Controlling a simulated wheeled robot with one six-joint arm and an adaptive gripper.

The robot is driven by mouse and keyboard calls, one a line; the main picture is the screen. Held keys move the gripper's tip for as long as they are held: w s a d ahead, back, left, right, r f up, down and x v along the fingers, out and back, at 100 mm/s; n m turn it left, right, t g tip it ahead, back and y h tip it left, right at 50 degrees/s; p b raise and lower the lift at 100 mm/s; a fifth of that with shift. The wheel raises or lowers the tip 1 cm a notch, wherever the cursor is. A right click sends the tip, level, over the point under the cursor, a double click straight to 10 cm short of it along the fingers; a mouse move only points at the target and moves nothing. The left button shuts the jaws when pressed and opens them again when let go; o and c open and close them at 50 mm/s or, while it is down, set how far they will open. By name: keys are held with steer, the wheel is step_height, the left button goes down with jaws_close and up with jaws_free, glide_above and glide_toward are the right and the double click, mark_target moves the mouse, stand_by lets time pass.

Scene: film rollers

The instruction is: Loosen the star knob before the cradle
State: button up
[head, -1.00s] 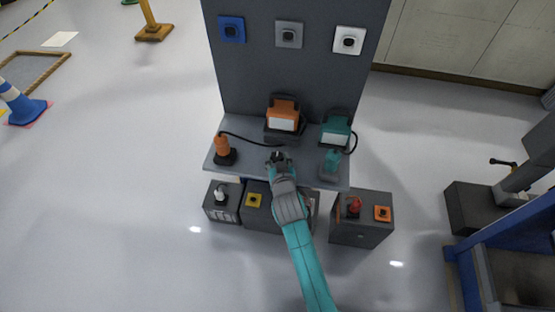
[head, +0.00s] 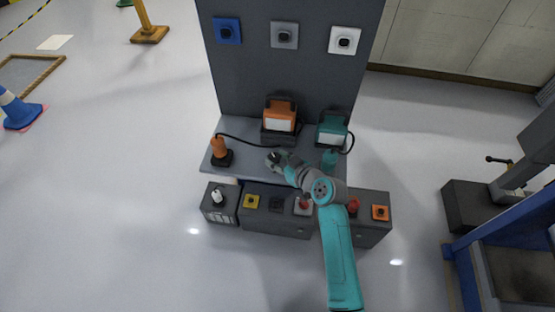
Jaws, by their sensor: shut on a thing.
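An orange unit with a white face (head: 279,120) sits in a dark cradle (head: 281,138) on the grey shelf (head: 240,172). My gripper (head: 275,159) is low over the shelf, just in front of this cradle. It is shut on the star knob, which the fingers and wrist hide almost wholly. The arm reaches in from the lower right. I cannot tell how far the knob is turned.
A teal unit (head: 332,132) and a teal handpiece (head: 329,158) stand right of the gripper. An orange handpiece (head: 219,146) with a black cable stands left. Below are boxes with knobs and switches, including a yellow plate (head: 251,202). A dark panel (head: 290,75) rises behind.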

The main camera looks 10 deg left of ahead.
steer(key=shift+f+n+g, duration=0.1)
steer(key=shift+n+g, duration=0.3)
steer(key=o, duration=1.1)
steer(key=shift+d, duration=0.1)
steer(key=shift+o, duration=0.2)
steer(key=v, duration=1.2)
steer(key=shift+f, duration=0.15)
steer(key=shift+d, duration=0.1)
